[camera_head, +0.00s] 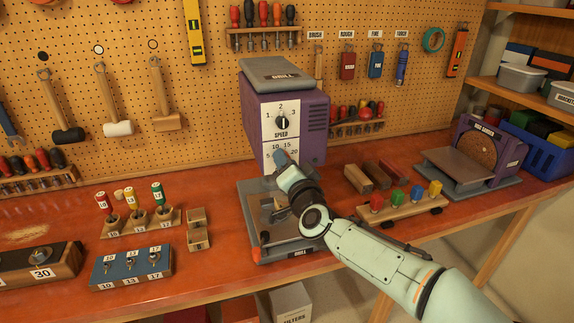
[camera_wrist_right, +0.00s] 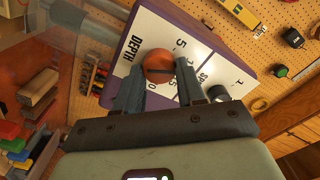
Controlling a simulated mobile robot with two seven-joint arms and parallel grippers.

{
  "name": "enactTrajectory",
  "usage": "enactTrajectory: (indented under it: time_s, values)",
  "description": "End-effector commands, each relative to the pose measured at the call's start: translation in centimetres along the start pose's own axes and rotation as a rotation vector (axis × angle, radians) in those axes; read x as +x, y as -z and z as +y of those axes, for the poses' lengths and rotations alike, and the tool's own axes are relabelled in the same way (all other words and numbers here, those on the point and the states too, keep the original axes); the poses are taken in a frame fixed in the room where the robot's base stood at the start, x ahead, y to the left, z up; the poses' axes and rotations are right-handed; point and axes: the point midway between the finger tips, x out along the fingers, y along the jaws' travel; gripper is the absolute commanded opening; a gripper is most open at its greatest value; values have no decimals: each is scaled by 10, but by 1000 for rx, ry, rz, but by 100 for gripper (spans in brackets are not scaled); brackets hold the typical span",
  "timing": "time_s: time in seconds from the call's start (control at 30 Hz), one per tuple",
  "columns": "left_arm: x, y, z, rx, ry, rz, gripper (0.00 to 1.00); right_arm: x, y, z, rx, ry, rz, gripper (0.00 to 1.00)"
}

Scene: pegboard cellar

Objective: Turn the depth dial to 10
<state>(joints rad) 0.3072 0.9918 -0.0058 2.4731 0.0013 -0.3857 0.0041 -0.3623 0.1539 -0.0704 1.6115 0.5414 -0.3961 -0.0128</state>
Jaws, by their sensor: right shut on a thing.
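The drill (camera_head: 287,125), a purple machine with a grey top, stands on the bench against the pegboard. My right gripper (camera_head: 281,158) is at the depth scale and hides the dial in the head view. In the right wrist view the depth dial (camera_wrist_right: 158,66) is a round orange-brown knob between my fingers, which are shut on it. A dark line crosses it, but I cannot tell which number it marks. My left gripper is out of view.
A rack of coloured-handled pieces (camera_head: 402,204) and wood blocks (camera_head: 367,178) lie right of the drill. A disc sander (camera_head: 488,145) stands further right. A blue key-switch box (camera_head: 131,265) and small wooden holders (camera_head: 198,229) are to the left.

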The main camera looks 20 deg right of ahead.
Motion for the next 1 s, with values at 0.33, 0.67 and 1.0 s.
enactTrajectory:
  time_s: [0.33,0.67,1.0]
  values:
    - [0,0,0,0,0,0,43,0,1,-1,1,1,2,48]
    - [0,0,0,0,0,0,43,0,0,0,0,0,1,63]
    - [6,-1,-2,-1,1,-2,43,-47,1,0,2,2,2,63]
